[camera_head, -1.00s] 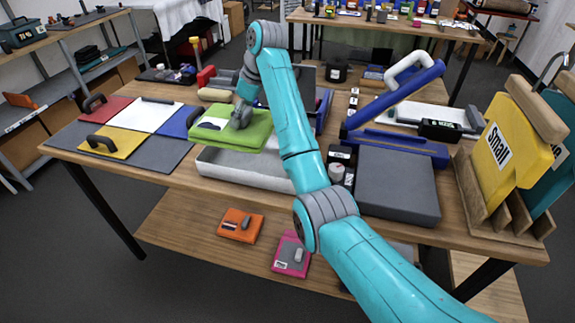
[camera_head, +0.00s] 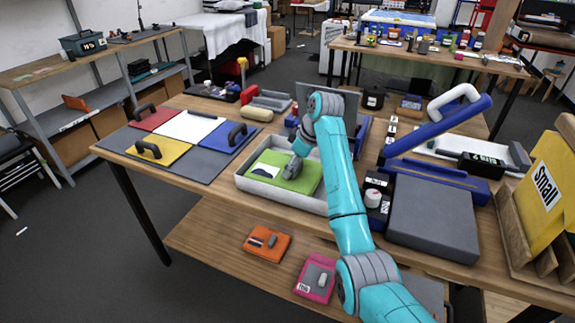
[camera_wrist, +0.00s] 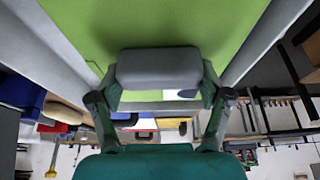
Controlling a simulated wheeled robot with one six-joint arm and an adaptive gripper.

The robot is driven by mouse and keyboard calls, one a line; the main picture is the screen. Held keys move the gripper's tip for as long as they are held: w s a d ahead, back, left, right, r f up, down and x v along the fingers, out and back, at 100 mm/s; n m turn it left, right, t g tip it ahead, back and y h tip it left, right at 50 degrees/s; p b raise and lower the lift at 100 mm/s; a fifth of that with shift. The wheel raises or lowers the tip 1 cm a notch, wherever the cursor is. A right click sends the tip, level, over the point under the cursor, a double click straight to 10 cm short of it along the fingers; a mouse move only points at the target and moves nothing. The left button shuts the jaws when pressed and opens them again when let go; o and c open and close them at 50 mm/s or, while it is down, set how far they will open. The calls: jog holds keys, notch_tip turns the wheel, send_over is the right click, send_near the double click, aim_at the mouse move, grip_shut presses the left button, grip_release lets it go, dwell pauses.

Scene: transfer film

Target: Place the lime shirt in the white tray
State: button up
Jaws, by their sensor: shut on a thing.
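The lime shirt (camera_head: 301,178) is a folded, flat green piece with a white patch and a dark patch on it. It lies within the walls of the white tray (camera_head: 258,189) on the table. In the wrist view, the shirt (camera_wrist: 150,22) spreads beyond the grey gripper pad (camera_wrist: 160,68), with pale tray walls (camera_wrist: 48,45) on both sides. Whether the shirt rests fully on the tray floor is hidden.
A grey block (camera_head: 433,218) and a blue heat press (camera_head: 430,167) stand right of the tray. Left is a mat with red, white, yellow and blue panels (camera_head: 189,125). Orange (camera_head: 267,243) and pink (camera_head: 316,278) folded pieces lie on the lower shelf.

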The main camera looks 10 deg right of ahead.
jog(key=shift+f, duration=0.15)
jog(key=o, duration=1.2)
